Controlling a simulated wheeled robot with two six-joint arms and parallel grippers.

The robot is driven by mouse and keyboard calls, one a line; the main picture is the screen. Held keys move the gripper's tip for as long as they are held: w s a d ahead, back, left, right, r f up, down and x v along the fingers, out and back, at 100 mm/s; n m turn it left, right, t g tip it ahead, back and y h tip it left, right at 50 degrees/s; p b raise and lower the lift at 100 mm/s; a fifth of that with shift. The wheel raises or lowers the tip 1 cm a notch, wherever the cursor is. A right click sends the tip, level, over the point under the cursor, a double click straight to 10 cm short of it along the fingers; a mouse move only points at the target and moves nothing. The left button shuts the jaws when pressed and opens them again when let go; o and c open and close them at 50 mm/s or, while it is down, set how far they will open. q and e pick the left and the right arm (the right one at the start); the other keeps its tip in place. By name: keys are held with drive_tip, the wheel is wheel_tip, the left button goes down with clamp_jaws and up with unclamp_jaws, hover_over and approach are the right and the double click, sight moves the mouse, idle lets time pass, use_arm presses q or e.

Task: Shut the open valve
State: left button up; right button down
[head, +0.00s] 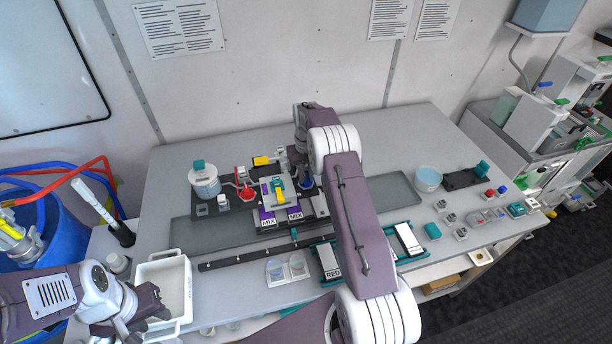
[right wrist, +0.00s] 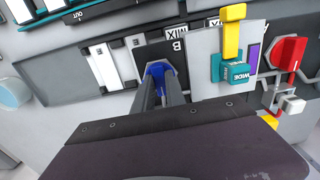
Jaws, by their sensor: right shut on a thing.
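The proportioner (head: 268,205) stands mid-table in the head view. A red valve handle (head: 245,191) is on its left, also in the right wrist view (right wrist: 289,52). A blue valve handle (right wrist: 157,69) sits beside a plate marked B; it shows in the head view (head: 308,187) below my right wrist. My right gripper (right wrist: 160,85) is shut on the blue handle, its fingers hiding part of it. A yellow lever (right wrist: 232,30) stands on a teal block marked WIDE (right wrist: 235,70). My left gripper (head: 150,310) is at lower left, away from the valves; its jaw opening is unclear.
A white bin (head: 163,275) is near my left gripper. Teal-framed trays (head: 330,262) and clear cups (head: 288,268) lie at the front. My right arm crosses above the table's middle.

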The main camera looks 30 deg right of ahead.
sight(306, 178)
drive_tip(key=shift+w+d+r, duration=0.1)
drive_tip(key=shift+w+r, duration=0.15)
drive_tip(key=c, duration=1.4)
unclamp_jaws()
drive_tip(key=shift+f, duration=0.15)
drive_tip(key=shift+s, duration=0.1)
wheel_tip(306, 178, up, 9)
drive_tip(key=shift+b, duration=1.1)
